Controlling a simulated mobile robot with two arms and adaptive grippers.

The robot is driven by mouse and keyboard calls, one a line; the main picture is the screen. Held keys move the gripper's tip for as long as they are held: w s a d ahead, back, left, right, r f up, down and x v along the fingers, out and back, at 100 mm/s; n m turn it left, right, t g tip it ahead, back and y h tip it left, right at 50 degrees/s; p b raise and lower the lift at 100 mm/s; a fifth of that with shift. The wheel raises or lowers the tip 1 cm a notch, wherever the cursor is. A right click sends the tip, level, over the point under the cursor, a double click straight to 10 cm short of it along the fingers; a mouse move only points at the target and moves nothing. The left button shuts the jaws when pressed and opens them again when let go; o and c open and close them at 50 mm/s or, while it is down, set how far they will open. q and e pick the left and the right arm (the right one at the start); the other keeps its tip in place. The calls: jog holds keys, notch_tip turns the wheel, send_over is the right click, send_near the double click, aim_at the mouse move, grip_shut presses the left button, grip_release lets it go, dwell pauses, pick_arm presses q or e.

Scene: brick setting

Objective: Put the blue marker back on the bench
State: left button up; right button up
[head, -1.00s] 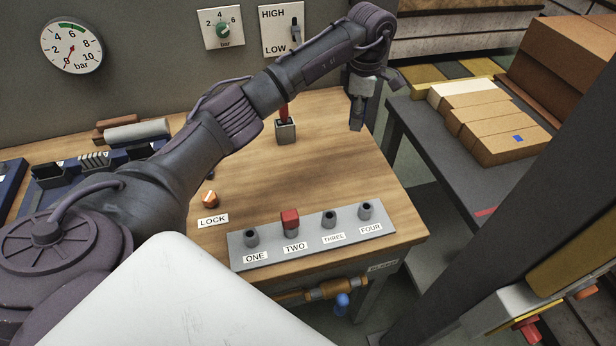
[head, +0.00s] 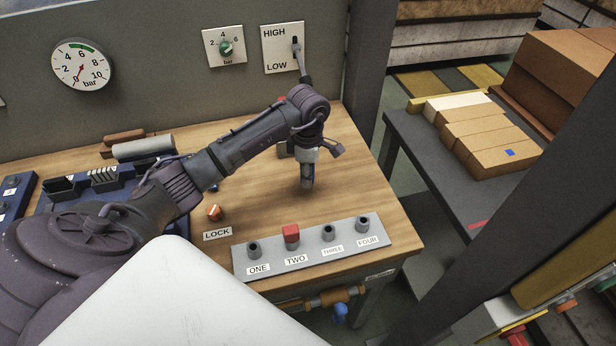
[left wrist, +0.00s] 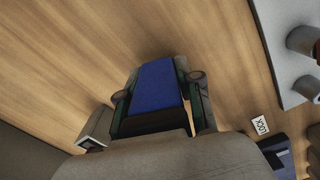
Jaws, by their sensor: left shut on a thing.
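The blue marker (left wrist: 157,88) shows in the left wrist view as a flat blue block between the two fingers. My left gripper (left wrist: 158,106) is shut on it. In the head view my left gripper (head: 307,183) points down over the wooden bench (head: 352,185), behind the labelled panel. The marker is hidden there by the gripper and wrist. I cannot tell whether it touches the bench top. My right gripper is not in view.
A small metal holder (head: 284,150) stands just behind my left gripper. The panel (head: 310,246) with several sockets and a red piece at TWO lies along the front edge. An orange LOCK knob (head: 214,212) is to the left. Bare wood is free to the right.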

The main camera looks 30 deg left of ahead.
pick_arm(q)
notch_tip(320, 180, down, 2)
jog(key=shift+f+p, duration=0.2)
jog(key=shift+p, duration=0.1)
jog(key=shift+f, duration=0.3)
jog(key=o, duration=0.8)
jog(key=shift+o, duration=0.6)
jog(key=shift+r, duration=0.1)
jog(key=shift+r, duration=0.25)
notch_tip(320, 180, up, 11)
jog(key=b, duration=0.3)
jog(key=shift+r, duration=0.35)
